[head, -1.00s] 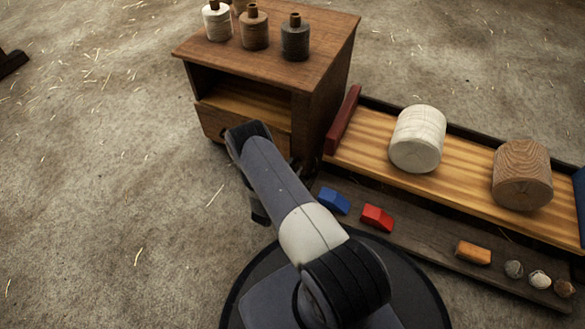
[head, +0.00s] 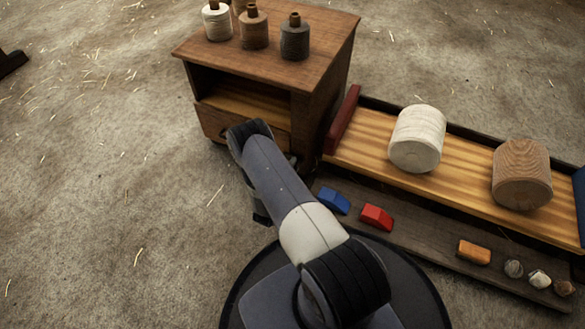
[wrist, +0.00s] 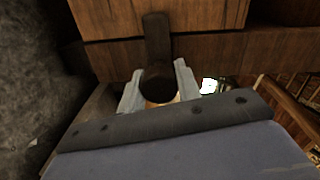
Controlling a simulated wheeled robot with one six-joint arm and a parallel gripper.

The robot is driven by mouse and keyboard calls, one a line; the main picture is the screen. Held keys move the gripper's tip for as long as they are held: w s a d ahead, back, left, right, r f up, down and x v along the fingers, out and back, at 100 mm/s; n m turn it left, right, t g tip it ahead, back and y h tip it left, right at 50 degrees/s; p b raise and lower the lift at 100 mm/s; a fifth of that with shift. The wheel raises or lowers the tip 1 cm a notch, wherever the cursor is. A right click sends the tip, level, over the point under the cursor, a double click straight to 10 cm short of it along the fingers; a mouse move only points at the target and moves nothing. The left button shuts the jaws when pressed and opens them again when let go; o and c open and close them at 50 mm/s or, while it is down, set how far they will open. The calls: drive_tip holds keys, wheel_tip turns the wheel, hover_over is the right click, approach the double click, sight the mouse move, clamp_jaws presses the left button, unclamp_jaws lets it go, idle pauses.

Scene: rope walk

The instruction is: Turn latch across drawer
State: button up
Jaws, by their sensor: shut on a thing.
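The wooden cabinet (head: 322,95) stands at the upper middle of the head view, with an open shelf above its drawer (head: 212,122). My arm hides much of the drawer front there. In the wrist view, the drawer front (wrist: 215,15) fills the top. A dark latch (wrist: 157,35) lies upright in that picture and crosses the seam between the drawer front and the wooden rail (wrist: 110,57). My gripper (wrist: 158,84) is shut on the latch's dark rounded lower end, with one pale finger on each side. The latch and fingertips are hidden in the head view.
Several thread spools (head: 254,28) stand on the cabinet top. To the right is a long tray (head: 465,178) with a white roll (head: 417,138) and a wooden roll (head: 521,174). Blue (head: 334,200) and red (head: 377,216) blocks lie on the front ledge.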

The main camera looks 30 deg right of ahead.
drive_tip(key=shift+s+f+m, duration=0.1)
drive_tip(key=shift+m, duration=0.2)
idle(0.4)
drive_tip(key=o, duration=1)
drive_tip(key=shift+c, duration=0.2)
drive_tip(key=p+v, duration=0.3)
drive_tip(key=v, duration=0.7)
drive_tip(key=shift+s+a+p, duration=0.2)
drive_tip(key=shift+a+p, duration=0.1)
drive_tip(key=b+x, duration=0.3)
drive_tip(key=x, duration=0.8)
drive_tip(key=shift+b, duration=0.3)
drive_tip(key=shift+a, duration=0.15)
